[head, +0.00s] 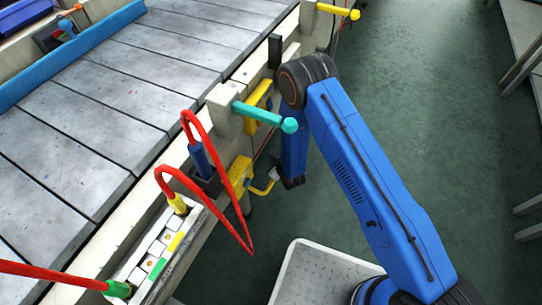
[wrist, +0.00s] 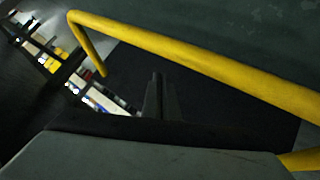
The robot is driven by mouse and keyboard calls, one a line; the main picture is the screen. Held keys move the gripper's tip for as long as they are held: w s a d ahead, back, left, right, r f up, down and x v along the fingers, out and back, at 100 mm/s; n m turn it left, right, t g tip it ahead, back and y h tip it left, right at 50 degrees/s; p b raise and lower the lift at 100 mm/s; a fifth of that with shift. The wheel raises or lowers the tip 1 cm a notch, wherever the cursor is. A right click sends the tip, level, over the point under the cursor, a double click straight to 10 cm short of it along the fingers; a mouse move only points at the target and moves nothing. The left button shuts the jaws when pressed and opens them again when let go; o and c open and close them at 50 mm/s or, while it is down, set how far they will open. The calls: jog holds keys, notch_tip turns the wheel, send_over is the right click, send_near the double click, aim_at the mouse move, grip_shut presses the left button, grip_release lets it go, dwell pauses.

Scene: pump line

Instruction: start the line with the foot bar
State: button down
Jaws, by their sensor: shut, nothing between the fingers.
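The foot bar is a yellow bent tube. In the wrist view the bar (wrist: 190,53) runs from the upper left down to the right edge, with its left end bent down. In the head view a short bent piece of yellow tube (head: 263,188) shows low beside the line, and the rest is hidden behind my arm. My gripper (wrist: 158,76) is shut and empty. Its dark fingertips lie just below the bar in the wrist view, with a gap between them in the picture; I cannot tell the depth. The gripper (head: 291,183) hangs low beside the line in the head view.
A teal-handled lever (head: 265,115) and a yellow-handled lever (head: 338,11) stick out from the line's side. Red hoses (head: 215,170) loop over a white connector block (head: 160,243). The grey conveyor (head: 110,85) fills the left. Green floor (head: 430,100) is clear at right.

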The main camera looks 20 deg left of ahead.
jog(key=shift+r, duration=0.15)
jog(key=shift+d+r, duration=0.3)
jog(key=shift+r, duration=0.75)
jog(key=shift+d+r, duration=0.25)
jog(key=shift+r, duration=0.75)
jog(key=r, duration=0.2)
jog(key=d+r, duration=0.1)
jog(key=r, duration=0.1)
jog(key=shift+d+r, duration=0.1)
jog(key=shift+r, duration=0.3)
